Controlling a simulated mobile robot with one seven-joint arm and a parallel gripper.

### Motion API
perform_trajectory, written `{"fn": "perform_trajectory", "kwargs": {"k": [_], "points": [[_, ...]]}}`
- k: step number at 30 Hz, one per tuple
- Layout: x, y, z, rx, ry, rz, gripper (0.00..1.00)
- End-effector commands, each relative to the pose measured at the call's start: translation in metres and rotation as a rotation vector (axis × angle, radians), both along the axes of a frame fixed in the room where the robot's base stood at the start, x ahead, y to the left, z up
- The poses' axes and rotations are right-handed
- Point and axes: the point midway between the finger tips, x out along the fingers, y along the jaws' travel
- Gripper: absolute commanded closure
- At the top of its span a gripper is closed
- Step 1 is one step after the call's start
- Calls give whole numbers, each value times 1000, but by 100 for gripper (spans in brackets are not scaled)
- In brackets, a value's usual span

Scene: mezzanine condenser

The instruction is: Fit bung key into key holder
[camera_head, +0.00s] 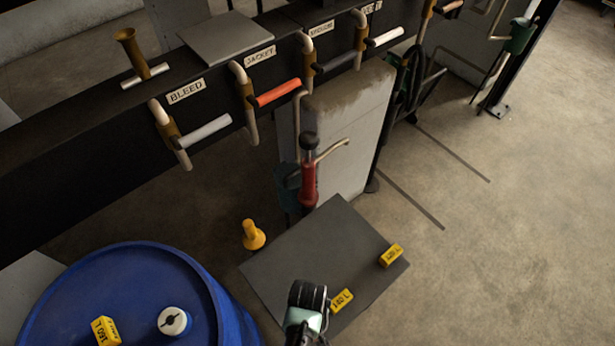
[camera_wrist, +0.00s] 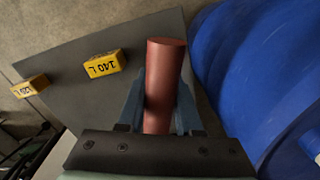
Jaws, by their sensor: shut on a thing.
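My gripper (camera_head: 305,300) is low in the head view, over the dark grey sheet. In the wrist view its two blue-grey fingers are shut on a plain reddish-brown cylinder (camera_wrist: 166,62), which sticks out past the fingertips. This cylinder may be the bung key; its lower end is hidden between the fingers, and my gripper hides it in the head view. I cannot tell surely which thing is the key holder. A brass flared tube (camera_head: 127,43) stands on the dark beam at upper left, with a white bar at its foot.
A blue drum (camera_head: 140,262) with a white bung (camera_head: 173,321) stands at lower left. Yellow litre blocks (camera_head: 391,255) lie on the dark sheet (camera_head: 330,225). A yellow flared piece (camera_head: 253,235) stands beside it. Floor at right is clear.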

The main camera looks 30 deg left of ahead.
Motion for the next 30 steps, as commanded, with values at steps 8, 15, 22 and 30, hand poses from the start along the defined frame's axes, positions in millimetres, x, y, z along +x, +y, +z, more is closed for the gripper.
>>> {"fn": "perform_trajectory", "kwargs": {"k": [8, 15, 22, 30], "points": [[1, 0, -22, 0, -1, 0, 100], [1, 0, -39, 0, -1, -1, 100], [1, 0, -48, 1, -2, -1, 100], [1, 0, -51, 0, -1, -1, 100]]}}
